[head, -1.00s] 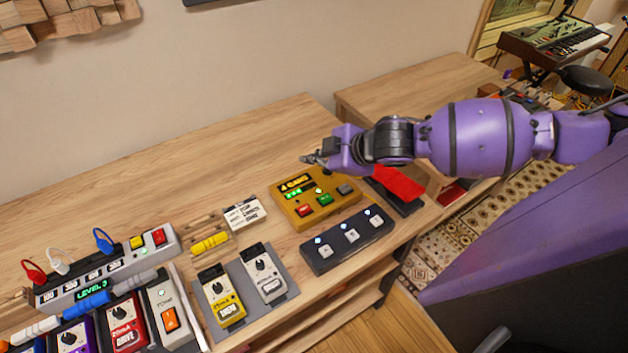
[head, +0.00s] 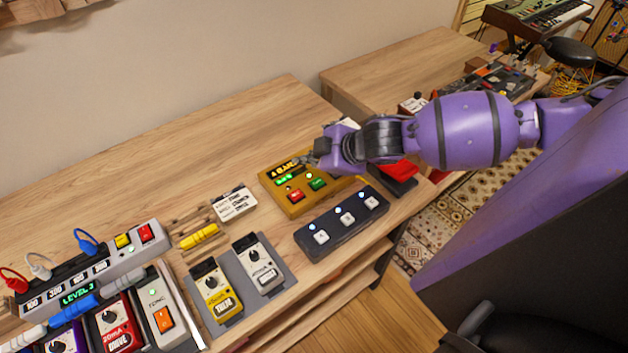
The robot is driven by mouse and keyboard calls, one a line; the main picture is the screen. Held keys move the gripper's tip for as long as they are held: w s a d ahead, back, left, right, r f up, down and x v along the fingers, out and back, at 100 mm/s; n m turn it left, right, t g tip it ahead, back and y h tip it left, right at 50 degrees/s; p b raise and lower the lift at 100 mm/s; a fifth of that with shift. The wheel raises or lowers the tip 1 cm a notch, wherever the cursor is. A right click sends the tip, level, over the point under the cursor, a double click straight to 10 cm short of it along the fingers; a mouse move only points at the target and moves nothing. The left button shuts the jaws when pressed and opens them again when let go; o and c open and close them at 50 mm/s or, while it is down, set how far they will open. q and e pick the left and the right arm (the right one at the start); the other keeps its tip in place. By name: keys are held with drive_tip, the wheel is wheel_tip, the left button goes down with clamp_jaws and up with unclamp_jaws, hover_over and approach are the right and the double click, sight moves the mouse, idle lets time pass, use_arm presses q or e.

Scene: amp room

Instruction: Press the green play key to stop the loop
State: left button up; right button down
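The yellow looper box (head: 274,196) stands on the wooden bench with a lit green display, a red key (head: 295,196) and the green key (head: 317,184). A small white light shows near the green key. My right gripper (head: 308,162) comes in from the right, over the back right part of the box. Its fingertips are just behind the green key and appear apart from it. They are small and dark, so I cannot tell whether they are open or shut. The hand hides the box's right end and the grey key. My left gripper is not in view.
A dark three-button footswitch (head: 343,222) lies in front of the box. The bench behind the box is clear.

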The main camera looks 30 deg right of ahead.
sight(317, 183)
wheel_tip(317, 183, down, 2)
drive_tip(key=shift+s+f, duration=0.1)
drive_tip(key=shift+f, duration=0.05)
drive_tip(key=shift+f+b, duration=0.3)
drive_tip(key=shift+f, duration=0.7)
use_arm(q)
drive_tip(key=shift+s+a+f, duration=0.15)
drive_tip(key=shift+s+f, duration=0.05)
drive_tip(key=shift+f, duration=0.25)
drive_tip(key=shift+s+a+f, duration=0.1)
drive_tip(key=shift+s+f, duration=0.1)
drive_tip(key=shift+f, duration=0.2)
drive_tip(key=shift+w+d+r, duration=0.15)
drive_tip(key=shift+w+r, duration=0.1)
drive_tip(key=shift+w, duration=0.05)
use_arm(e)
drive_tip(key=shift+f, duration=0.1)
